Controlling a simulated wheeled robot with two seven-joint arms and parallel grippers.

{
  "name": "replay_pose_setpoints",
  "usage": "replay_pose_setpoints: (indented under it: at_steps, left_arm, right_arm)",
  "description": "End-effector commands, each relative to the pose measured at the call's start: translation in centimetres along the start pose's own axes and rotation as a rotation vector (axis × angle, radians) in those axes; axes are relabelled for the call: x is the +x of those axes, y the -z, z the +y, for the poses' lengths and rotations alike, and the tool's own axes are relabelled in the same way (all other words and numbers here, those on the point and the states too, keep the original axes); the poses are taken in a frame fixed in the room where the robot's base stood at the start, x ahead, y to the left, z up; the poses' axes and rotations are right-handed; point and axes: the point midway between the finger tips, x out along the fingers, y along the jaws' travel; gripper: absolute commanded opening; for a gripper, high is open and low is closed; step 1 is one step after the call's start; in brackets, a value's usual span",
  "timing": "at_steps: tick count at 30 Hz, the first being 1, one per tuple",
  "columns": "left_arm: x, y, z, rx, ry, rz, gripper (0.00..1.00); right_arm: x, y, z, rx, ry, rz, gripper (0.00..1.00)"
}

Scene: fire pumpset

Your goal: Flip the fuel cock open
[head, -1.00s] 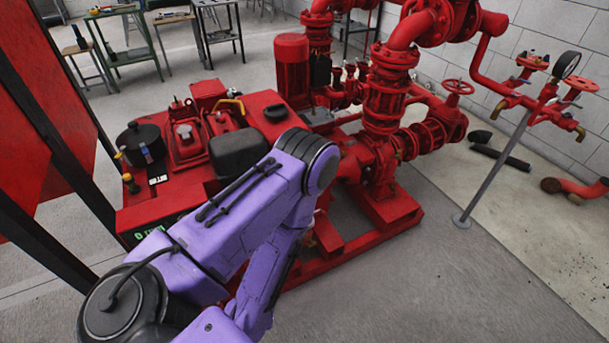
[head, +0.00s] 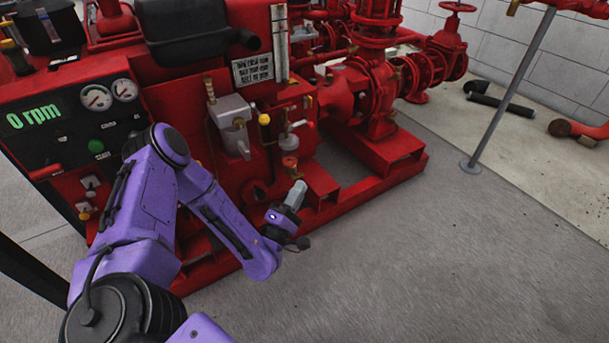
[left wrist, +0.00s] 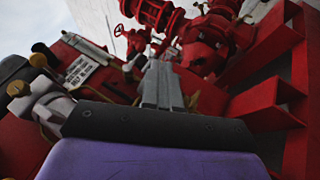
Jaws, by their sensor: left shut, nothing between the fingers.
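My left gripper (head: 296,194) is shut and empty, in front of the red pumpset's engine side. Its closed grey fingers (left wrist: 164,82) point up the middle of the left wrist view. Just above the fingertips in the head view is a small red-topped brass fitting (head: 290,162), below a pale bowl-like part (head: 288,141). A yellow knob (head: 264,119) sits to their left. I cannot tell for sure which of these is the fuel cock, nor its lever position. The fingers look close to the fitting; contact cannot be made out. My right gripper is not in view.
A grey metal housing (head: 231,122) stands left of the fittings. The black control panel (head: 72,121) reads 0 rpm. Red base rails (head: 345,204) run beside the gripper. The grey floor (head: 430,260) at right is clear.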

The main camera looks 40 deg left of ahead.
Motion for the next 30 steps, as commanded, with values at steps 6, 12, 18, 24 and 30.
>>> replay_pose_setpoints:
  at_steps: [6,12,18,24,30]
  left_arm:
    - [-0.6,3.5,-0.4,-0.122,-0.176,0.023,0.00]
    - [-0.4,3.5,0.1,-0.130,-0.185,0.020,0.00]
    - [0.1,3.4,0.2,-0.129,-0.185,0.018,0.00]
    - [3.4,3.4,1.0,-0.126,-0.187,0.013,0.00]
    - [7.7,3.6,1.7,-0.125,-0.187,0.015,0.00]
  right_arm:
    - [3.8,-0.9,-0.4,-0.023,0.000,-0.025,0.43]
    - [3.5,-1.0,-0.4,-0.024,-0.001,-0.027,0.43]
    - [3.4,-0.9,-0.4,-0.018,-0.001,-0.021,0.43]
    - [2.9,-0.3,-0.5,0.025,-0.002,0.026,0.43]
    - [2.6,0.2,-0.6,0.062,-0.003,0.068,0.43]
